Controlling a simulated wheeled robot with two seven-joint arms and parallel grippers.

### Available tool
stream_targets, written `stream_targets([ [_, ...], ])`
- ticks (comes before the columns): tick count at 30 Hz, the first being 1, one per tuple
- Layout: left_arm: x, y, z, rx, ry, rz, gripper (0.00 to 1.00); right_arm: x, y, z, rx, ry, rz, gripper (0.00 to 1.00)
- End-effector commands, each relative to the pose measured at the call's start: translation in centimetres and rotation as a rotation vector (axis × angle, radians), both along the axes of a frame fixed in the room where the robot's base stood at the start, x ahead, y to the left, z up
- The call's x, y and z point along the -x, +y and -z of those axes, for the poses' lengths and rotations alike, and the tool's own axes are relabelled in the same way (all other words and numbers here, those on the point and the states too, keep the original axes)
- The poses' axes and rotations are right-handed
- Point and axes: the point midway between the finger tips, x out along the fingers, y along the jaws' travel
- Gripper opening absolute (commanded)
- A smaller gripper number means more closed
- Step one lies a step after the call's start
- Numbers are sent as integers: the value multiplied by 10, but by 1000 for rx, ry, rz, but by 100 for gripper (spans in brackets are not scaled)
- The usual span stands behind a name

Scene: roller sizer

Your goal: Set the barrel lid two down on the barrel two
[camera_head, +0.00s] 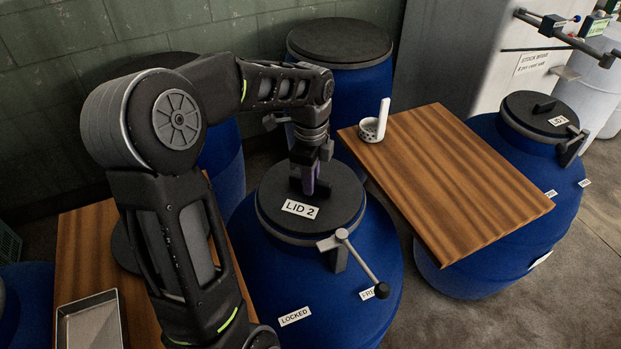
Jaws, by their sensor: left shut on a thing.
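The black barrel lid two (318,217), with a white "LID 2" label, lies over the mouth of the blue barrel two (255,275). It looks level; whether it is fully seated I cannot tell. My left gripper (311,183) points down over the lid's middle and is shut on its handle, which the fingers mostly hide. A metal lever with a black ball end (358,260) is at the barrel's front rim, between labels "LOCKED" and "FREE". My right gripper does not show.
A second wooden board (85,245) with a metal tray (90,322) is at the left. A lidded blue barrel (345,85) stands behind.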

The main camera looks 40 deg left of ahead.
Motion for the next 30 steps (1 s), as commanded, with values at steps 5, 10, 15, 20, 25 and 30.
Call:
stream_targets([
  [5, 0, 0, 0, 0, 0, 0, 28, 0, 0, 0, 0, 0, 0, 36],
  [10, 0, 0, -1, 0, 0, 0, 38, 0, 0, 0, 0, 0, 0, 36],
  [15, 0, 0, -1, 0, 0, 0, 38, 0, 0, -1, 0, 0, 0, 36],
  [20, 0, 0, -7, 0, -1, 0, 38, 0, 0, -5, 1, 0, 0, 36],
  [25, -1, 0, -26, -1, -4, 0, 38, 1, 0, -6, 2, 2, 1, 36],
  [30, -2, 0, -60, -2, -6, 1, 38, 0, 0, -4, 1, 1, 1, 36],
])
